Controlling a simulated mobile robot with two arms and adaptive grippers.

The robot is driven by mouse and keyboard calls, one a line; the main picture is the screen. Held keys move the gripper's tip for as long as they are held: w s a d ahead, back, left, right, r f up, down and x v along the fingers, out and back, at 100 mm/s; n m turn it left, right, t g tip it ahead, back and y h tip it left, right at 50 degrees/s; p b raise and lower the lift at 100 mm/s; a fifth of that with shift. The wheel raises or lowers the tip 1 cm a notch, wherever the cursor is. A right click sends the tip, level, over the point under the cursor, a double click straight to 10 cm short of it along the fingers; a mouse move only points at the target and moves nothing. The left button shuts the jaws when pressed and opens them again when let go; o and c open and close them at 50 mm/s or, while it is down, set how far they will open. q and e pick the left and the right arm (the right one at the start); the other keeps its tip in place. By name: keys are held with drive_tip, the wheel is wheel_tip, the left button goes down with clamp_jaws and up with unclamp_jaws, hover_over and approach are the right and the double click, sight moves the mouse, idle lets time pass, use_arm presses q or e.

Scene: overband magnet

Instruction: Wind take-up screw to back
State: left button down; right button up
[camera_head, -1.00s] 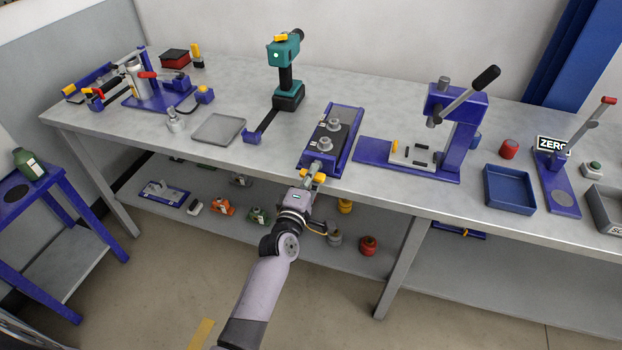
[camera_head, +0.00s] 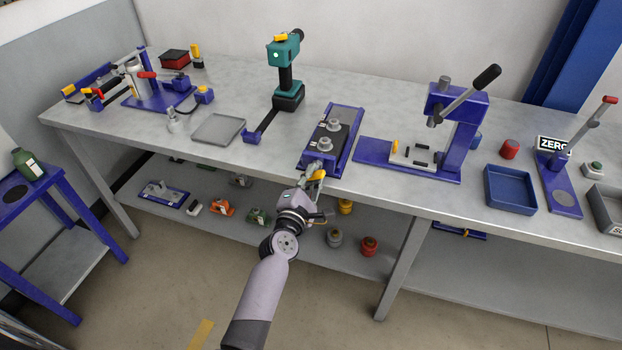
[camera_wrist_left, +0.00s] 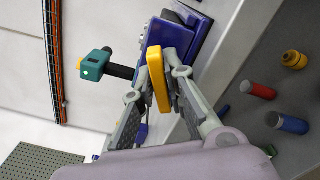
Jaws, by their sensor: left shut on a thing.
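The take-up unit (camera_head: 345,142) is a blue frame with a black belt and two grey rollers, at the front edge of the bench. It shows in part in the left wrist view (camera_wrist_left: 182,35). At its near end is the yellow handle of the take-up screw (camera_head: 318,174), which stands large between my fingers in the left wrist view (camera_wrist_left: 158,78). My left gripper (camera_head: 314,178) is shut on this yellow handle, with a finger on each side (camera_wrist_left: 157,92). The screw's shaft is hidden behind the handle and fingers. My right gripper is not in view.
A teal drill (camera_head: 286,70) stands behind and left of the unit. A grey tray (camera_head: 218,129) lies left of it, and a blue lever press (camera_head: 440,130) stands to the right. The lower shelf (camera_head: 300,248) holds several small parts below my wrist.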

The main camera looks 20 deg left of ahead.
use_arm(q)
drive_tip(key=n, duration=0.4)
drive_tip(key=shift+d+n, duration=0.1)
drive_tip(key=shift+n, duration=0.2)
drive_tip(key=c, duration=1.7)
unclamp_jaws()
drive_tip(key=shift+a, duration=0.2)
drive_tip(key=shift+o, duration=0.8)
drive_tip(key=shift+d+r, duration=0.1)
drive_tip(key=shift+r, duration=0.05)
drive_tip(key=shift+s, duration=0.35)
drive_tip(key=s, duration=0.7)
drive_tip(key=shift+s+a+f, duration=0.2)
drive_tip(key=shift+s+f, duration=0.1)
